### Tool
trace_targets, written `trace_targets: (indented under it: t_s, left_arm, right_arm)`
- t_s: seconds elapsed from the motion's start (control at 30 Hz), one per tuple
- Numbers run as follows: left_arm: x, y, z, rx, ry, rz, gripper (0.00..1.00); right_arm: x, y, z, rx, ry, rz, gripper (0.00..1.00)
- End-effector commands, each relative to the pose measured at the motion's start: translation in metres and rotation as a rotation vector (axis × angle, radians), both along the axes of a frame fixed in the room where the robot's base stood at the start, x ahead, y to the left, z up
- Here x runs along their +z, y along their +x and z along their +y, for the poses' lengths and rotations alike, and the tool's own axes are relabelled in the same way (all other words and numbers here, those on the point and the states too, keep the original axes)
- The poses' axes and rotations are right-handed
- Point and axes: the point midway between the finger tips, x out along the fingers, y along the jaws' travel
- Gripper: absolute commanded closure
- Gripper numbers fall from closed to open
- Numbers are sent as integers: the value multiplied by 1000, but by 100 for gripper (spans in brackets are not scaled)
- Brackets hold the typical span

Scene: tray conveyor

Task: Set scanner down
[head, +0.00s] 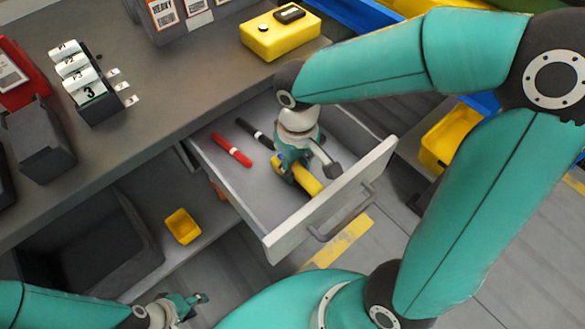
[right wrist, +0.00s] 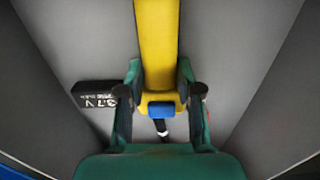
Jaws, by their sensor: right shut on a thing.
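The scanner (right wrist: 157,45), a long yellow bar with a blue button near its end, lies between the fingers of my right gripper (right wrist: 158,88). In the head view the yellow scanner (head: 306,178) shows partly under my right gripper (head: 292,170), inside the open drawer (head: 268,238). The right gripper is shut on it. I cannot tell whether the scanner touches the drawer floor. My left gripper (head: 186,305) is low at the bottom left, away from the drawer; its opening is too small to judge.
A red marker (head: 231,149) and a black marker (head: 254,133) lie in the drawer. A black battery block (right wrist: 95,95) is beside the gripper. The bench (head: 165,85) holds a yellow box (head: 285,36) and a dark numbered-card holder (head: 98,106).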

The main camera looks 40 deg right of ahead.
Motion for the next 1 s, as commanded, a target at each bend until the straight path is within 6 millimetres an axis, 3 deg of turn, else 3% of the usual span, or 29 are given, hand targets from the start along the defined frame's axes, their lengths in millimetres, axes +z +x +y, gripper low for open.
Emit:
trace_targets:
  t_s: [0.33, 0.37, 0.5, 0.83, 1.0]
  left_arm:
    - [-3, 0, 0, 0, 0, 0, 60]
    - [-2, 0, 0, 0, 0, 0, 60]
    - [-2, 0, 0, 0, 0, 0, 60]
    - [1, 0, 0, 0, 0, 0, 60]
    - [7, 0, 0, 0, 0, 0, 60]
  right_arm:
    - [-4, 0, 0, -1, 0, -1, 100]
    - [-2, 0, 0, -1, 0, -1, 60]
    - [-2, 0, 0, -1, 0, -1, 40]
    - [1, 0, 0, -1, 0, -1, 40]
    - [17, 1, 0, -1, -1, -4, 40]
